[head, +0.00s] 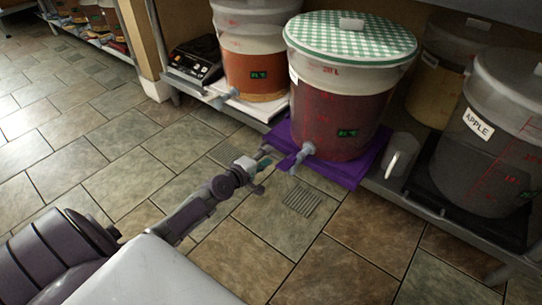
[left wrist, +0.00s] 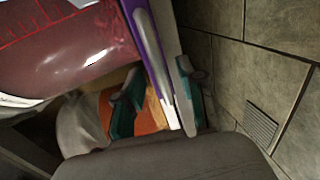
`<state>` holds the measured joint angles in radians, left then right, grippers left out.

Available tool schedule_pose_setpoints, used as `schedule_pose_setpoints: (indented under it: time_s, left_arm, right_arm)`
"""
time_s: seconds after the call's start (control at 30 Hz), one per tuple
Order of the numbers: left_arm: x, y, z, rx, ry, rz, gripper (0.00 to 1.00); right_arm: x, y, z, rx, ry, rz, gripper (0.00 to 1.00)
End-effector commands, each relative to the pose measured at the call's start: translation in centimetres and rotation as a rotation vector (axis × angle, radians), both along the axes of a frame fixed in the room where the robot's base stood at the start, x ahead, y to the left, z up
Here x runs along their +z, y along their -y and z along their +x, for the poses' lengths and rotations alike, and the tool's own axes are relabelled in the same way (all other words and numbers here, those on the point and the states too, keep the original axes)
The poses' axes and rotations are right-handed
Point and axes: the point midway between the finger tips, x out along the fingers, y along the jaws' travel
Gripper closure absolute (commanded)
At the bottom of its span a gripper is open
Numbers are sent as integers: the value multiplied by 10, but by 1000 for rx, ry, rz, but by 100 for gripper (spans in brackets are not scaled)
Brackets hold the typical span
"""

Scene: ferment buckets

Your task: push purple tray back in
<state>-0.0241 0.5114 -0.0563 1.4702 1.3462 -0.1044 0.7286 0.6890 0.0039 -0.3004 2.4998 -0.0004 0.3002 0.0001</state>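The purple tray (head: 338,176) juts out over the front edge of the low shelf in the head view. On it stands a bucket of dark red liquid (head: 338,120) with a green checked lid and a grey spigot. My left gripper (head: 264,170) is beside the tray's front left part, its fingers apart. In the left wrist view the left gripper (left wrist: 155,102) has teal finger pads, and the purple tray (left wrist: 138,25) edge runs down between the fingers as seen. Whether they touch it I cannot tell. My right gripper is not in view.
A bucket of orange liquid (head: 255,75) on a white tray (head: 262,109) and a hot plate (head: 196,60) are to the left. A dark bucket labelled APPLE (head: 487,140) is to the right. A floor drain (head: 301,199) lies in front. The tiled floor is clear.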

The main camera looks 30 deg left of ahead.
Motion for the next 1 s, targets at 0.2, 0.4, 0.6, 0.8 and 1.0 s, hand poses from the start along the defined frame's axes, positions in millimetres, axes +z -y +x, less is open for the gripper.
schedule_pose_setpoints:
  time_s: [0.2, 0.4, 0.6, 0.8, 1.0]
  left_arm:
    - [-5, 2, 22, 0, 1, 0, 61]
    - [-6, 2, 25, 0, -1, 1, 61]
    - [-5, 2, 25, 0, 0, 1, 71]
    - [-5, 2, 25, 0, 0, 1, 100]
    - [-6, 2, 25, 0, -1, 1, 100]
  right_arm:
    - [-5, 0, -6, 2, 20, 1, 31]
    - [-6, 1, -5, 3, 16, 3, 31]
    - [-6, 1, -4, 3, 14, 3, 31]
    - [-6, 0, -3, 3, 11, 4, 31]
    - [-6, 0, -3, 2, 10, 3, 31]
